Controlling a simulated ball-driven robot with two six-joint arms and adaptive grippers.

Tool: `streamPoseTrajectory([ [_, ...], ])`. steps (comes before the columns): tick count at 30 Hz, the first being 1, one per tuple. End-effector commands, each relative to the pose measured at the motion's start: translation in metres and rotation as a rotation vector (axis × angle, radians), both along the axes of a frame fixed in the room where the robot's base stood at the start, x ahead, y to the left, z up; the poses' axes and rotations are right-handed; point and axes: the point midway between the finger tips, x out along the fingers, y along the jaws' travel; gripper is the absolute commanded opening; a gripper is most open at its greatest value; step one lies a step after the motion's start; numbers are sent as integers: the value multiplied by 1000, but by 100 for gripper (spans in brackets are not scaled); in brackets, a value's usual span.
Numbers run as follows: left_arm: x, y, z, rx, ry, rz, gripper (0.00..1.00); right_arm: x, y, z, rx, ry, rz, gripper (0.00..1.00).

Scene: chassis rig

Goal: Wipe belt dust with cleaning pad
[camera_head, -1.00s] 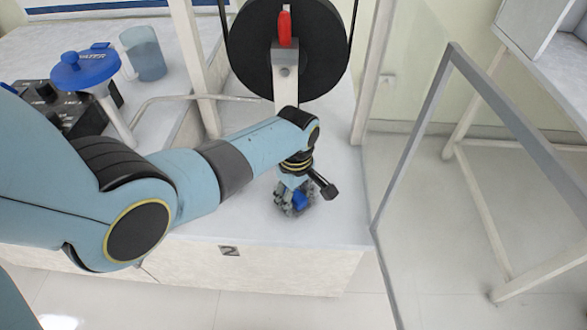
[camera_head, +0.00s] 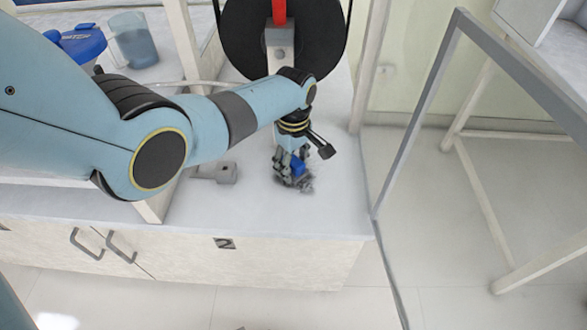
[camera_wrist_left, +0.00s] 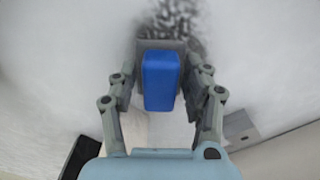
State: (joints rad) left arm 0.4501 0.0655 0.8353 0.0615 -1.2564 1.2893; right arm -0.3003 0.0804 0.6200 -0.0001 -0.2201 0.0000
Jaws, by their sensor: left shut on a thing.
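My left gripper (camera_head: 291,172) is over the grey-white bench top in the head view. It is shut on a blue block with a grey base, the cleaning pad (camera_head: 298,166). The pad also shows between the two fingers in the left wrist view (camera_wrist_left: 161,80). A dark speckled dust patch (camera_wrist_left: 180,20) lies just beyond the pad on the pale surface. A little of the dust shows by the fingertips in the head view (camera_head: 306,187). I cannot tell if the pad touches the surface. My right gripper is not in view.
A big black wheel (camera_head: 238,45) with a red-handled post stands behind the gripper. A grey block (camera_head: 226,173) lies left of the gripper. A blue-lidded item (camera_head: 80,43) and a blue-grey jug (camera_head: 134,42) stand at the back left. A grey frame (camera_head: 420,110) rises at the right.

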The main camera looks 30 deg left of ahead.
Motion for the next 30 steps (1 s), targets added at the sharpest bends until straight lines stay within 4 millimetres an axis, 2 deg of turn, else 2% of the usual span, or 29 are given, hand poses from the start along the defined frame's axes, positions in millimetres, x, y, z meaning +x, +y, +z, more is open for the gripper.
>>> streamPoseTrajectory([
  [3,11,6,-2,1,-1,0,13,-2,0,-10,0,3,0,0],
  [8,18,10,0,-1,0,0,13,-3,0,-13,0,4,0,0],
  [17,26,-4,-3,-2,-1,0,13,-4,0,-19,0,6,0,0],
  [22,20,-8,0,-2,3,0,13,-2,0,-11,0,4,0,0],
  [30,0,-20,3,-1,2,-1,13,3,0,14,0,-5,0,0],
])
